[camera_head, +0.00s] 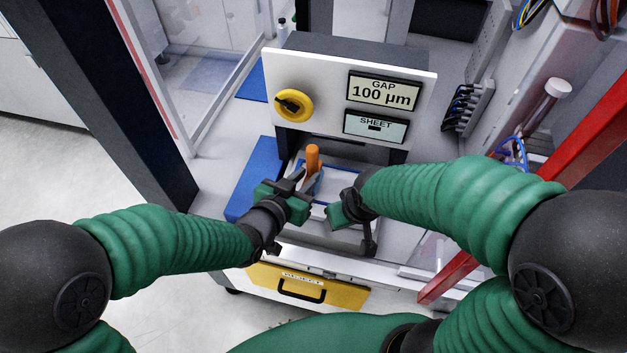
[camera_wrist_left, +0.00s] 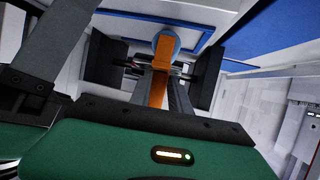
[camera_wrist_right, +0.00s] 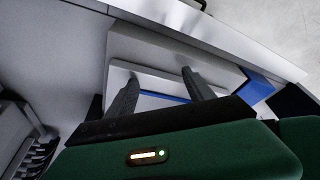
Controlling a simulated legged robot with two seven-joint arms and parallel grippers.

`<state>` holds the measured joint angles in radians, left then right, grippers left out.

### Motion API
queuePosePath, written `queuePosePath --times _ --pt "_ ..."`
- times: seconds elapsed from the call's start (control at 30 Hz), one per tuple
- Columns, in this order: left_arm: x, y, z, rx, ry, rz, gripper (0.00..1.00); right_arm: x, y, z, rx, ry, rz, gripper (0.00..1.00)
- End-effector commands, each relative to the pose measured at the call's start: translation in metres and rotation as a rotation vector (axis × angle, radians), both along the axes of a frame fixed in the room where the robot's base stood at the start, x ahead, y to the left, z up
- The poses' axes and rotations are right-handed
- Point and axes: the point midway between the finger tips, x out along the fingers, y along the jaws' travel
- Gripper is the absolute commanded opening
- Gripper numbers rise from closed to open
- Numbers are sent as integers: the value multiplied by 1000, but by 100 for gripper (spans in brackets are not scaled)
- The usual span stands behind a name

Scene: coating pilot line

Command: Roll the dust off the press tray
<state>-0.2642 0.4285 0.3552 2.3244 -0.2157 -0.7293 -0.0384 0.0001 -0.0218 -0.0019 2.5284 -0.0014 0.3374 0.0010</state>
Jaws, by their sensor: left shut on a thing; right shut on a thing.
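A roller with an orange handle (camera_head: 313,157) and a blue part (camera_head: 316,186) stands over the press tray (camera_head: 345,238). My left gripper (camera_head: 299,187) is shut on the roller; in the left wrist view the orange handle (camera_wrist_left: 158,88) sits between its fingers. The tray is pale with a blue inner area, partly hidden by both grippers. My right gripper (camera_head: 346,211) is at the tray's right side, shut on what looks like its edge. In the right wrist view its fingers (camera_wrist_right: 160,88) reach over the tray (camera_wrist_right: 145,69). Dust cannot be made out.
A blue mat (camera_head: 250,190) lies left. A yellow drawer (camera_head: 310,287) is below. A red post (camera_head: 592,120) stands right.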

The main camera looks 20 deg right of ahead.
Motion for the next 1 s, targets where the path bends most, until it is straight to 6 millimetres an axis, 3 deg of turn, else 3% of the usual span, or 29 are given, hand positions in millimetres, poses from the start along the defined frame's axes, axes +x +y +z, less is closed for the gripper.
queuePosePath --times 0.03,0.23,0.57,1.0 --pt "3 4 -4 -1 -1 2 0 -17 3 -17 2 55 6 45" --pt "10 15 -5 0 0 2 0 -18 3 -15 2 59 7 45" --pt "10 16 -3 0 -2 3 0 -19 3 -13 2 60 7 45" --pt "7 16 43 0 -4 3 0 -26 3 20 1 80 6 45"
